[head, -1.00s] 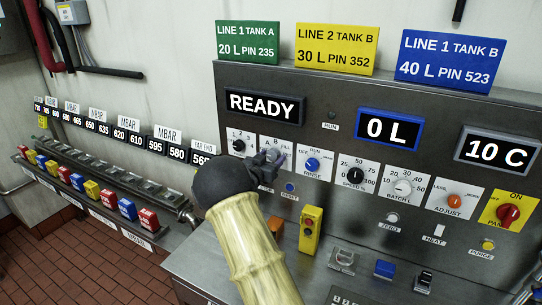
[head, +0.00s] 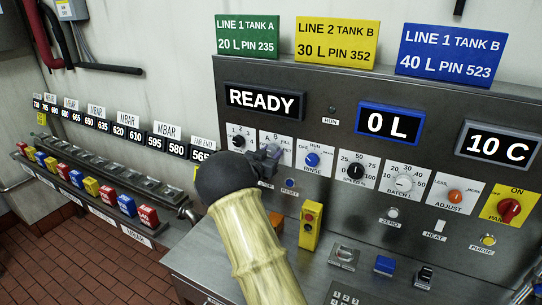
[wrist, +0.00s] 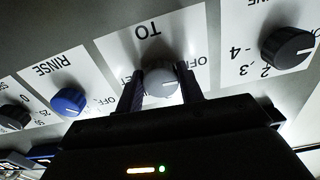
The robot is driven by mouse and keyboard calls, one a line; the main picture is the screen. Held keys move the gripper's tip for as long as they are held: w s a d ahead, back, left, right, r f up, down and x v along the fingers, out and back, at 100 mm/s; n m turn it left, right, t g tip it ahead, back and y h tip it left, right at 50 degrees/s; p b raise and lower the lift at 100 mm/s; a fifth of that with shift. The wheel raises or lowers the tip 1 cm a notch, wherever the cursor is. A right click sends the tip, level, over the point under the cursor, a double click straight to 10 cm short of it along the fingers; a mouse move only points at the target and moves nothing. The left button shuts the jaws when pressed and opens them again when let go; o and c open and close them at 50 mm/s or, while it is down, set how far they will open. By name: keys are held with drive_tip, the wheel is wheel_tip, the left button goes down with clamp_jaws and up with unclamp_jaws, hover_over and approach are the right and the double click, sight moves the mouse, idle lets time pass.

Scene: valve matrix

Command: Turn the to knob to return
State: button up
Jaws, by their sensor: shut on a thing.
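The TO knob (wrist: 160,82) is grey and round on a white plate, upside down in the wrist view. The plate (wrist: 112,46) reads "TO", with "OFF" at its right and "ET", the end of a partly hidden word, at its left. My gripper (wrist: 161,90) has one dark finger on each side of the knob and is shut on it. A pale mark on the knob points roughly toward the OFF side. In the head view my gripper (head: 268,154) is at the same plate, and my arm and fingers hide most of the knob.
The blue RINSE knob (head: 312,160) is close at the right, and the black numbered selector (head: 239,142) is close at the left. A yellow box (head: 310,226) with buttons stands below. The READY display (head: 264,100) is above.

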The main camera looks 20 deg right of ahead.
drive_tip(key=m+b, duration=0.1)
drive_tip(key=b, duration=0.1)
drive_tip(key=shift+w+a+f+m+b, duration=0.1)
drive_tip(key=shift+f+m+b, duration=0.15)
drive_tip(key=shift+m+b, duration=0.15)
drive_tip(key=m+b, duration=0.6)
drive_tip(key=b, duration=0.1)
drive_tip(key=m+b, duration=0.4)
drive_tip(key=b, duration=0.1)
drive_tip(key=shift+m, duration=0.3)
drive_tip(key=m+b, duration=0.4)
drive_tip(key=shift+r+m+b, duration=0.1)
drive_tip(key=shift+m+b, duration=0.2)
drive_tip(key=shift+b, duration=0.05)
drive_tip(key=m+b, duration=0.8)
drive_tip(key=m, duration=0.1)
drive_tip(key=shift+r, duration=0.1)
drive_tip(key=m+b, duration=0.3)
drive_tip(key=m, duration=0.1)
drive_tip(key=shift+m+b, duration=0.3)
drive_tip(key=m+b, duration=0.3)
drive_tip(key=m, duration=0.1)
drive_tip(key=shift+r+m, duration=0.15)
drive_tip(key=shift+m, duration=0.15)
